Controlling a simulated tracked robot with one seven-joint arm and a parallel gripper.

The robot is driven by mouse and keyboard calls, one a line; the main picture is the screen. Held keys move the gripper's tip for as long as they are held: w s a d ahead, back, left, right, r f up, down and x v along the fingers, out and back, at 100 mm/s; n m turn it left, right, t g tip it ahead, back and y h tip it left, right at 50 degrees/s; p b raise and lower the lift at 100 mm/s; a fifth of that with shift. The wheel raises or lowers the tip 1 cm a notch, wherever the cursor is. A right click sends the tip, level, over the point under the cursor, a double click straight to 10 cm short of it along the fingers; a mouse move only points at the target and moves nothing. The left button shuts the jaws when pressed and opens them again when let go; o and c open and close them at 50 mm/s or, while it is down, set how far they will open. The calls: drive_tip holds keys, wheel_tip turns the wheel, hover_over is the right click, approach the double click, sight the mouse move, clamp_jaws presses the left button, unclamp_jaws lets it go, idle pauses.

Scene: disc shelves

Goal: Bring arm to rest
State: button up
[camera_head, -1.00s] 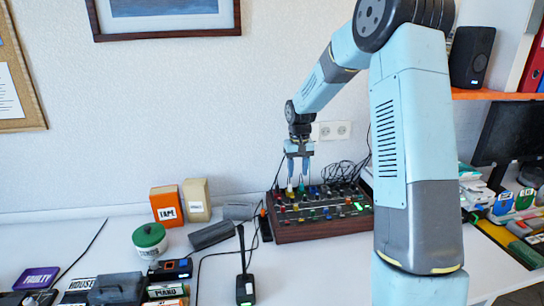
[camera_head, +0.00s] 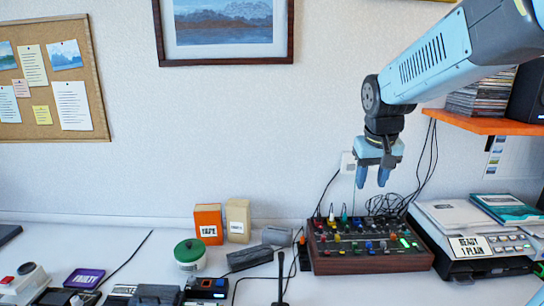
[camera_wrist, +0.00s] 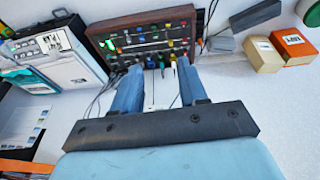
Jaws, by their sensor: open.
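My gripper (camera_head: 373,176) hangs above the back of the mixer (camera_head: 365,240), fingers pointing down, with a clear gap between the fingertips and the mixer. The fingers are apart and nothing is between them. In the wrist view my gripper (camera_wrist: 157,78) shows its two blue fingers, spread, with the mixer (camera_wrist: 150,36) and its coloured knobs beyond them. Cables run down the wall behind the gripper.
An orange shelf (camera_head: 482,122) with a speaker (camera_head: 527,90) is right of my arm. A printer (camera_head: 475,240) stands right of the mixer. An orange tape box (camera_head: 208,223) and a green-lidded tub (camera_head: 189,256) stand left.

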drive_tip(key=s+r+t, duration=0.1)
drive_tip(key=s+t, duration=0.1)
drive_tip(key=s, duration=1.4)
drive_tip(key=shift+r+y, duration=0.15)
drive_tip(key=shift+y, duration=0.25)
drive_tip(key=shift+d, duration=0.1)
idle(2.6)
